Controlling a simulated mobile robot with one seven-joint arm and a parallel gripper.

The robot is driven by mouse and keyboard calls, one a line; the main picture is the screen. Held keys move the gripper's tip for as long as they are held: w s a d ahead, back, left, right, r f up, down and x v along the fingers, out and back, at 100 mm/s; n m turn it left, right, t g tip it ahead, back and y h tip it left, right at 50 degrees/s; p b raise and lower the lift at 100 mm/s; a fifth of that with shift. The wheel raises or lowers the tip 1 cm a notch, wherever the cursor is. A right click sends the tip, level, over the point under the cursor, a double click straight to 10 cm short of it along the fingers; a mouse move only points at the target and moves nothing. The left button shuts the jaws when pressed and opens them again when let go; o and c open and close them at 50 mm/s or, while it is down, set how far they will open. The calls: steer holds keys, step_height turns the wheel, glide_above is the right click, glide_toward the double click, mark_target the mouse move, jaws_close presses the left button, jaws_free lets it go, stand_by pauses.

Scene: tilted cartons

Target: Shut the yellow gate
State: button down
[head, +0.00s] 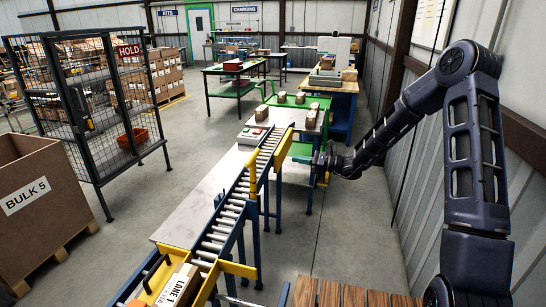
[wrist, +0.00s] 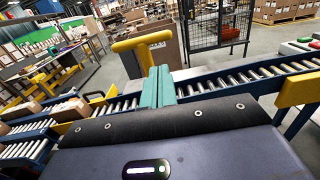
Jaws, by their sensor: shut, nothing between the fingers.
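In the wrist view a yellow bar on a post (wrist: 142,42), likely the same gate, rises just behind my fingertips. I cannot tell how far it stands open. My gripper (head: 322,166) is to the right of the conveyor in the head view, small and partly unclear. In the wrist view its teal fingers (wrist: 158,88) are together and empty, in front of the rollers. Whether they touch the yellow bar is unclear.
Another yellow plate (wrist: 300,88) stands on the near rail at the right of the wrist view. A carton marked LANE 1 (head: 180,287) lies at the conveyor's near end. A mesh cage (head: 95,110) and a BULK 5 box (head: 38,210) stand left. The right wall is close to my arm.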

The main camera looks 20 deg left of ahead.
mark_target(259, 153)
steer(key=a, duration=1.4)
steer(key=shift+r, duration=0.15)
steer(key=shift+a+r, duration=0.15)
steer(key=shift+a, duration=0.25)
steer(key=a+f+h, duration=0.1)
steer(key=a+h, duration=0.6)
steer(key=a, duration=0.5)
steer(key=a+f+h, duration=0.8)
steer(key=a+f, duration=0.5)
steer(key=f, duration=0.3)
steer(key=shift+a+f, duration=0.35)
